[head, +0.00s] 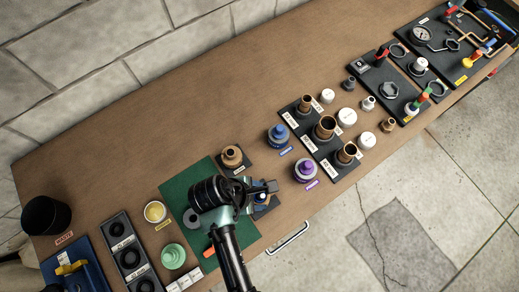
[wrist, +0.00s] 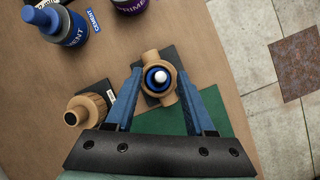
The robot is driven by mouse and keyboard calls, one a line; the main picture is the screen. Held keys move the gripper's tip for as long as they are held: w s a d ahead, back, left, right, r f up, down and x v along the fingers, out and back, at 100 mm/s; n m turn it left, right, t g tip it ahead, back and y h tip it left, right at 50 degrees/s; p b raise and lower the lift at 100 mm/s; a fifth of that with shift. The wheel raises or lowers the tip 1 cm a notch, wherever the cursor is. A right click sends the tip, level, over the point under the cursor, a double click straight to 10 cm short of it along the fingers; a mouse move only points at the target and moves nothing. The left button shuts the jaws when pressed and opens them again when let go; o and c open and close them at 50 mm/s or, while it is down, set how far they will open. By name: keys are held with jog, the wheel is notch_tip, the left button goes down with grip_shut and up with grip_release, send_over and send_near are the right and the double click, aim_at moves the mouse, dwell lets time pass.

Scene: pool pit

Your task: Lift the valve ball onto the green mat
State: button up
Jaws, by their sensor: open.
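The white valve ball (wrist: 160,76) sits in a blue ring inside a tan valve body (wrist: 151,58) in the wrist view. In the head view the ball (head: 262,197) is a small pale spot by my gripper, partly hidden. My gripper (head: 268,187) is open above it. In the wrist view its blue fingers (wrist: 160,90) stand on either side of the valve body, with nothing visibly gripped; contact cannot be told. The green mat (head: 178,188) lies under my arm, partly hidden, and its edge shows in the wrist view (wrist: 168,122).
A tan fitting (head: 232,157) stands close by on a dark pad. Blue cement (head: 278,138) and purple primer (head: 305,170) bottles stand to the right. A grey ring (head: 192,218) and an orange-red piece (head: 209,252) lie on the mat. A mint-green jar (head: 173,256) stands left of it.

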grip_shut()
dwell(1.4)
